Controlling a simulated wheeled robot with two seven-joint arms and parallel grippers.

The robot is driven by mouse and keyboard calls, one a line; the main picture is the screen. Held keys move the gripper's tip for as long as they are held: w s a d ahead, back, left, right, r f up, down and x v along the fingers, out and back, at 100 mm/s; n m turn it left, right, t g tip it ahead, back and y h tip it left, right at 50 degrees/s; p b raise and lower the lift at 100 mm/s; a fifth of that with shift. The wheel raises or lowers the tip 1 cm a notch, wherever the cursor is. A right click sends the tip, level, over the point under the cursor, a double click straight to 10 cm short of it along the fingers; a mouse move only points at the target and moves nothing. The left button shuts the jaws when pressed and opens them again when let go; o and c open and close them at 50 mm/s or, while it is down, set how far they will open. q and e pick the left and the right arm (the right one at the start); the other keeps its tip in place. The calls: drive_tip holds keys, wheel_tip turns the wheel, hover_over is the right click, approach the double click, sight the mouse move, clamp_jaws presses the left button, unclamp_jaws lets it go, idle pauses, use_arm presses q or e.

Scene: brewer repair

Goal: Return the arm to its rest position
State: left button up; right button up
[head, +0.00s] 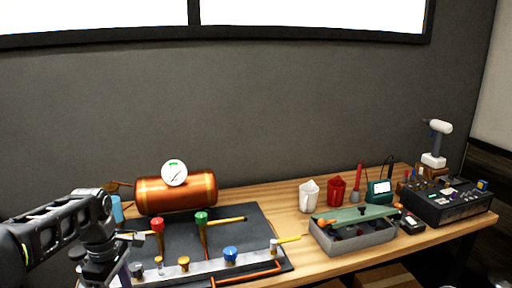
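My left arm comes in from the left edge, bends at a dark elbow and points down at the lower left. My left gripper (102,268) is at the bottom edge, in front of the left end of the brewer's dark panel (238,226). Its fingertips are not clearly visible, so I cannot tell if it is open or shut, or if it holds anything. My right arm and gripper are not in view.
A copper boiler (195,190) with a white gauge (174,173) stands behind the panel. Red, green and blue valve knobs rise from the panel. White cup (308,196), red cup (336,190), grey tray (352,240) and black toolbox (447,205) stand to the right.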

use_arm(q)
drive_tip(key=s+d+f+m+h, duration=0.1)
drive_tip(key=d+f+m, duration=0.2)
drive_tip(key=d+f, duration=0.35)
drive_tip(key=s+d+f+m, duration=0.1)
drive_tip(key=d+f+m, duration=0.15)
drive_tip(key=f, duration=0.65)
drive_tip(key=s+d+f+m+h, duration=0.1)
drive_tip(key=d+f+m, duration=0.2)
drive_tip(key=d+f, duration=0.35)
drive_tip(key=s+d+f+m, duration=0.2)
drive_tip(key=s+d+f, duration=0.2)
drive_tip(key=s+f, duration=0.1)
drive_tip(key=s+d+f+m+h, duration=0.1)
drive_tip(key=s+d+f+m, duration=0.2)
drive_tip(key=s+f, duration=0.2)
drive_tip(key=s+d+f+m+h, duration=0.1)
drive_tip(key=s+d+f, duration=0.3)
drive_tip(key=s, duration=0.5)
drive_tip(key=shift+s+d+f+m+t, duration=0.3)
drive_tip(key=shift+f+m, duration=0.3)
drive_tip(key=shift+m, duration=0.15)
